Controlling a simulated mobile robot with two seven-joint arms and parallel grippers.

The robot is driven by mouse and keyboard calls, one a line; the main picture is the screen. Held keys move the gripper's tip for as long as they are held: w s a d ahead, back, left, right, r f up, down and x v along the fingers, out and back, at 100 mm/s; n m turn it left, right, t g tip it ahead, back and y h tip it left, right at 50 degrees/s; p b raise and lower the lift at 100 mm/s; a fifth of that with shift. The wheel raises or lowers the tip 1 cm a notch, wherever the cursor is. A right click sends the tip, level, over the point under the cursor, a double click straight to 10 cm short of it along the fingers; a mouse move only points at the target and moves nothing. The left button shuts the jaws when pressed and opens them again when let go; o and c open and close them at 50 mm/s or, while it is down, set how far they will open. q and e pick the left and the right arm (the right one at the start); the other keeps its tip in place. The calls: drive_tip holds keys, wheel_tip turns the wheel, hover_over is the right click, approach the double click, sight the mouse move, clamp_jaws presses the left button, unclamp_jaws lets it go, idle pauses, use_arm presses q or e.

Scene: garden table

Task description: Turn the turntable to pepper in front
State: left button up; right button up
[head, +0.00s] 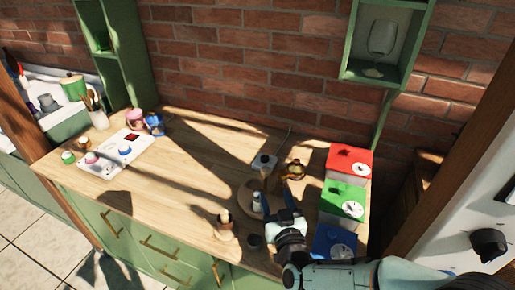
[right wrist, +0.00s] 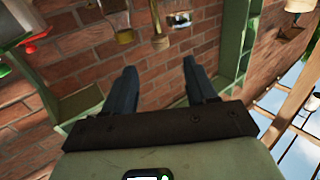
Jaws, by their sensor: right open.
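The turntable (head: 247,190) is a round wooden disc on the right half of the wooden counter, partly hidden behind my right arm. A small pale bottle with a bluish side (head: 257,202) stands at its front edge. Which item is the pepper is too small to tell. My right gripper (head: 288,196) is open and empty, over or beside the right side of the turntable; contact cannot be told. Its two dark fingers are apart in the right wrist view (right wrist: 160,88), with brick wall beyond them. My left gripper is out of view.
Red (head: 350,160), green (head: 342,200) and blue (head: 334,240) boxes with dials stand right of my arm. An amber pot (head: 293,170) is behind the gripper. A small wooden item (head: 224,222) stands in front. The counter's middle is clear.

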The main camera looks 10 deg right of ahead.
sight(265, 167)
drive_tip(key=w+p, duration=0.2)
drive_tip(key=w, duration=1.1)
drive_tip(key=shift+w+r, duration=0.15)
drive_tip(key=shift+w, duration=0.05)
clamp_jaws()
